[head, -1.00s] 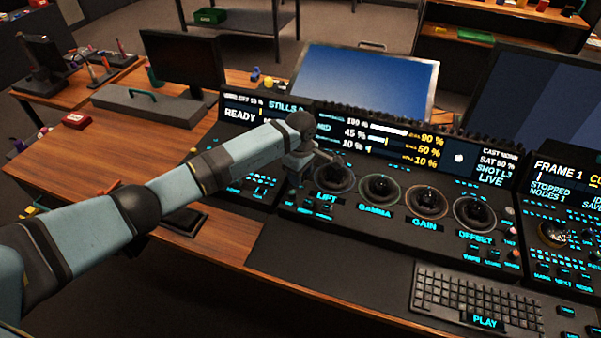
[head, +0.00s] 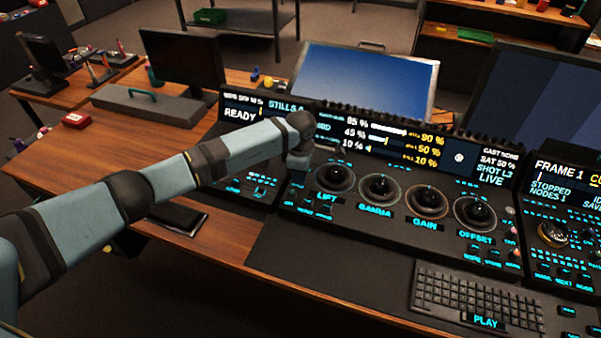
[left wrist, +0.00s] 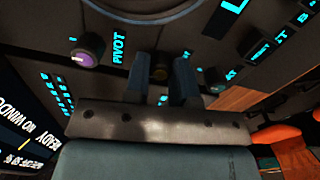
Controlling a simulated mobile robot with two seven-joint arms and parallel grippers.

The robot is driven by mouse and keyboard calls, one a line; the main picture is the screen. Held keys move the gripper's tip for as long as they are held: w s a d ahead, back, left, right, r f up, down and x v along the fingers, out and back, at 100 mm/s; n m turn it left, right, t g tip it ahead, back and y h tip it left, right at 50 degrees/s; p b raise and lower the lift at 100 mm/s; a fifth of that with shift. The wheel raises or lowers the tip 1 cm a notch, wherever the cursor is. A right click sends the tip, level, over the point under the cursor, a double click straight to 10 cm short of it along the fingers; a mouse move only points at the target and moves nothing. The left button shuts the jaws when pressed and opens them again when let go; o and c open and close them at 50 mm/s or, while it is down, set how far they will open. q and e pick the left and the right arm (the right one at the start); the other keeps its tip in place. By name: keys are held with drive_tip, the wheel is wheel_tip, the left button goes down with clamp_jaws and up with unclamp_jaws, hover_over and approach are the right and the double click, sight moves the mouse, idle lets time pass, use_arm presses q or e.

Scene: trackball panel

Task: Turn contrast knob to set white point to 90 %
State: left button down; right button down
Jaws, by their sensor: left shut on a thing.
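My left gripper (left wrist: 162,82) reaches down onto the left part of the control panel. In the head view my wrist (head: 298,130) covers this knob and the fingertips. The panel's readout strip (head: 385,140) shows 85 % in its top row, with a yellow 90 % beside it. The rows below read 45 % with 50 %, and 10 % with 10 %. My right gripper is not in view.
A purple-topped knob (left wrist: 88,53) marked PIVOT stands close to the fingers. The LIFT trackball (head: 335,178) is just right of my wrist, with GAMMA (head: 381,189), GAIN and OFFSET further right. A keyboard (head: 478,300) lies in front. Bare wood (head: 110,165) shows at left.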

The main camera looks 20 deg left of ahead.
use_arm(q)
drive_tip(key=n, duration=0.4)
drive_tip(key=shift+n, duration=0.3)
drive_tip(key=n, duration=0.3)
drive_tip(key=shift+n+p, duration=0.3)
drive_tip(key=shift+n, duration=1)
drive_tip(key=n+p, duration=0.1)
drive_tip(key=n, duration=0.2)
drive_tip(key=shift+r+n, duration=0.1)
drive_tip(key=shift+n, duration=0.2)
drive_tip(key=n+p, duration=0.1)
drive_tip(key=n, duration=0.1)
drive_tip(key=shift+n, duration=0.4)
drive_tip(key=n+p, duration=0.1)
drive_tip(key=n, duration=0.2)
drive_tip(key=shift+n+p, duration=0.4)
drive_tip(key=shift+n, duration=0.8)
